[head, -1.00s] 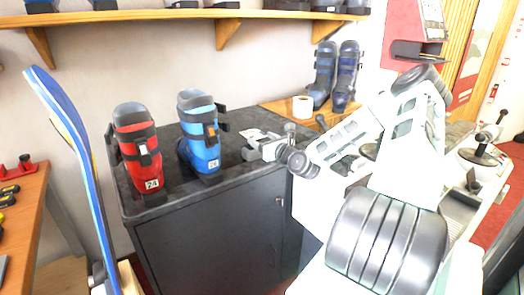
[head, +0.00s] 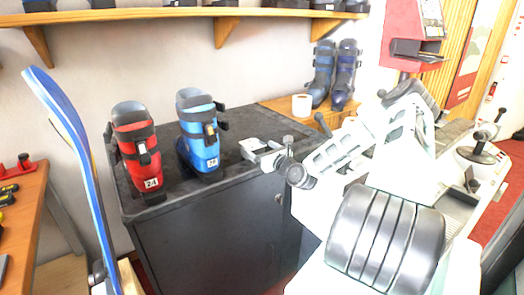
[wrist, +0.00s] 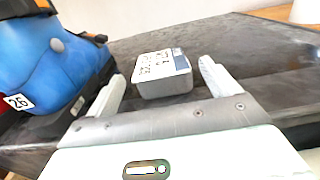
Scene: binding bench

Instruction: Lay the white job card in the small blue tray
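My gripper (wrist: 160,88) is open over the dark cabinet top. Between its fingers, with gaps on both sides, is a small grey block-shaped thing (wrist: 165,87) with a white printed top and a blue patch at one end. I cannot tell whether that white top is the job card or a label. In the head view my gripper (head: 262,148) is low over the cabinet's right part, right of the blue boot. I do not make out a small blue tray in either view.
A red boot (head: 137,150) and a blue boot (head: 198,130) stand on the dark cabinet (head: 200,235); the blue boot is close to my left finger in the wrist view. A white roll (head: 302,105) and dark blue boots (head: 346,75) stand behind. A ski (head: 75,150) leans at left.

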